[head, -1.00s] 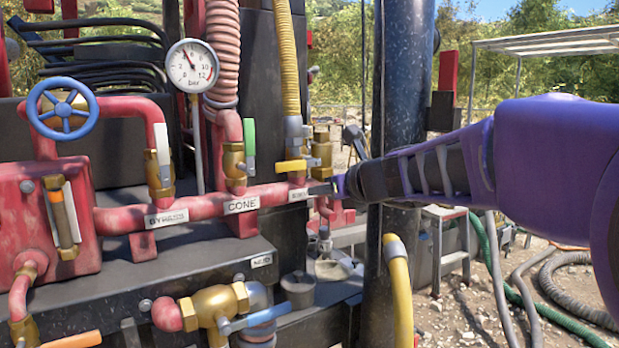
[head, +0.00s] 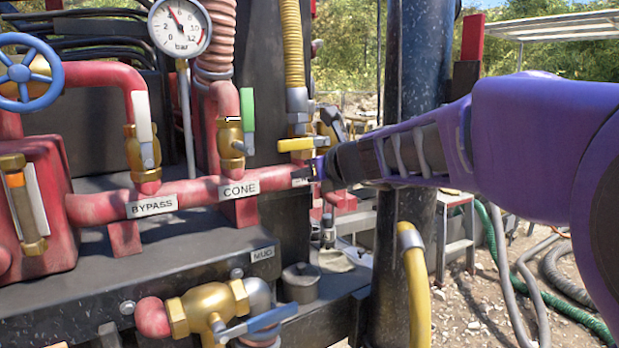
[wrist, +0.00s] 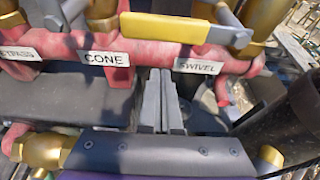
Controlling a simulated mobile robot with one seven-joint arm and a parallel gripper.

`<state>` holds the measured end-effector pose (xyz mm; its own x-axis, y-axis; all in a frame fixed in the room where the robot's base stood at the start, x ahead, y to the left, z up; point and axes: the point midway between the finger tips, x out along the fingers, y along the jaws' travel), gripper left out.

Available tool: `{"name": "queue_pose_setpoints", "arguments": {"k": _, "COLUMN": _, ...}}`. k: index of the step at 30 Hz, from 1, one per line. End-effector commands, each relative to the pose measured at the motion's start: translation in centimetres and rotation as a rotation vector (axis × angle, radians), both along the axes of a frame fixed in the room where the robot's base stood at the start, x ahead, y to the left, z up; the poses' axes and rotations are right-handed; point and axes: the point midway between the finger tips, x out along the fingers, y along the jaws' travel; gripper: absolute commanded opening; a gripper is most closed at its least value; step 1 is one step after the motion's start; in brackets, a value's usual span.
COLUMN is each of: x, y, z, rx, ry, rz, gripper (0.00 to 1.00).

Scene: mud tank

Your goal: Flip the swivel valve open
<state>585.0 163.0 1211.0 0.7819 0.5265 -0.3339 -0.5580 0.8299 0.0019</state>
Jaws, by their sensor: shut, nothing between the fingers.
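The swivel valve has a yellow lever handle (head: 296,144), which lies roughly level, pointing left, in front of the hose line. In the wrist view the yellow handle (wrist: 165,27) runs across the top, above the red pipe with the SWIVEL label (wrist: 198,66). My gripper (head: 308,171) is shut and empty, just below the handle and in front of the red pipe, partly covering the label in the head view. In the wrist view my gripper's fingers (wrist: 161,85) are together, below the handle and between the CONE and SWIVEL labels. I see no contact with the handle.
The green-handled cone valve (head: 230,135) and the bypass valve (head: 143,150) stand to the left on the same red pipe (head: 195,190). A brass mud valve (head: 208,310) with a blue lever is lower down. A dark post (head: 415,120) rises behind my arm.

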Motion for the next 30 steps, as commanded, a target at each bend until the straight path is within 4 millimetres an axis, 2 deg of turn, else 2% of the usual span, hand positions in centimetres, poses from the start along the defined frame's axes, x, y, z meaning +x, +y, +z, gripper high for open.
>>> {"name": "queue_pose_setpoints", "arguments": {"k": 6, "x": -0.4, "y": -0.6, "z": 2.6, "rx": 0.002, "ry": -0.001, "rz": 0.004, "gripper": 0.00}}
{"name": "queue_pose_setpoints", "arguments": {"k": 9, "x": -0.5, "y": -0.6, "z": 3.2, "rx": 0.001, "ry": 0.000, "rz": 0.003, "gripper": 0.00}}
{"name": "queue_pose_setpoints", "arguments": {"k": 30, "x": -0.5, "y": -0.4, "z": 3.8, "rx": 0.030, "ry": 0.020, "rz": 0.001, "gripper": 0.00}}
